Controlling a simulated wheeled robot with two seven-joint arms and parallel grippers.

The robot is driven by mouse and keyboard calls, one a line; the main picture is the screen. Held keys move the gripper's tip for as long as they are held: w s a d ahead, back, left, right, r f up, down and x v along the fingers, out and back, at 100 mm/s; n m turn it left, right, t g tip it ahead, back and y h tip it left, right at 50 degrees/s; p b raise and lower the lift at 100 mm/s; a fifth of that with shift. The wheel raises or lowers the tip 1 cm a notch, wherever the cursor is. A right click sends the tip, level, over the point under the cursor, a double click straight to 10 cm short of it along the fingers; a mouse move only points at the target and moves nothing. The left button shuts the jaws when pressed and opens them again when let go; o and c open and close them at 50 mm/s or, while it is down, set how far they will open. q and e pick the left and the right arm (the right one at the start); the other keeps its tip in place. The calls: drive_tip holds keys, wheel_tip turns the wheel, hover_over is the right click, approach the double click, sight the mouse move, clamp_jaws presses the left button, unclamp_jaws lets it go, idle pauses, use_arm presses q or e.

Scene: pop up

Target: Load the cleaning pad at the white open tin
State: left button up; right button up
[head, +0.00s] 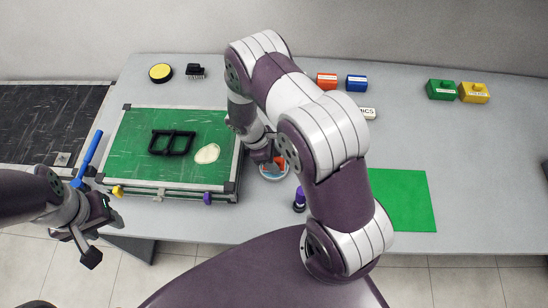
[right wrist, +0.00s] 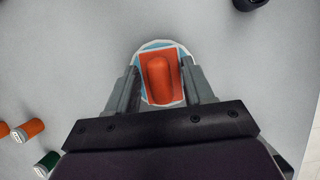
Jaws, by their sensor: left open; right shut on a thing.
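The orange cleaning pad (right wrist: 158,78), with a raised rounded grip, is held between the fingers of my right gripper (right wrist: 159,88). The round white tin (right wrist: 142,52), pale blue inside, lies directly under the pad, its rim showing around it. I cannot tell whether the pad rests in the tin or hovers just above it. In the head view the tin (head: 265,177) stands right of the green board, with the orange pad (head: 279,163) over it and my right gripper (head: 268,160) partly hiding both. My left gripper (head: 100,238) is open and empty off the table's front left edge.
A purple-capped bottle (head: 299,201) stands near the tin. A green sheet (head: 402,200) lies right. Coloured blocks (head: 441,90) stand at the back.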

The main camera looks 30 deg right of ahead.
drive_tip(key=shift+f, duration=0.1)
wheel_tip(320, 180, up, 7)
drive_tip(key=p, duration=0.6)
idle(0.3)
idle(0.3)
